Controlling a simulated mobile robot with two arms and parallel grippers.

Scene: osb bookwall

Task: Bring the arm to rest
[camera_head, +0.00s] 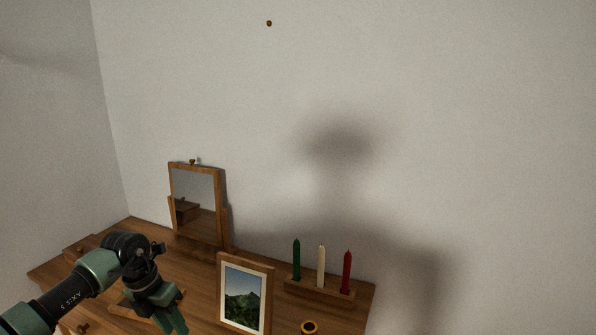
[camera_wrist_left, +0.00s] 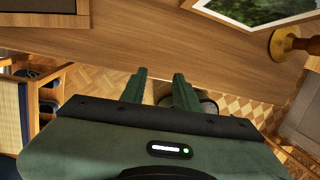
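My left arm comes in from the lower left in the head view, and its gripper (camera_head: 172,318) points down over the front of the wooden dresser top (camera_head: 198,283). In the left wrist view the two green fingers (camera_wrist_left: 159,72) stand apart with nothing between them. The gripper is open and empty. It is to the left of a framed mountain picture (camera_head: 243,293), apart from it. My right gripper is in neither view.
A tilting mirror (camera_head: 196,203) stands at the back, near the wall. A wooden holder with green, white and red candles (camera_head: 321,266) stands at the right. Patterned floor (camera_wrist_left: 245,105) shows below the dresser edge.

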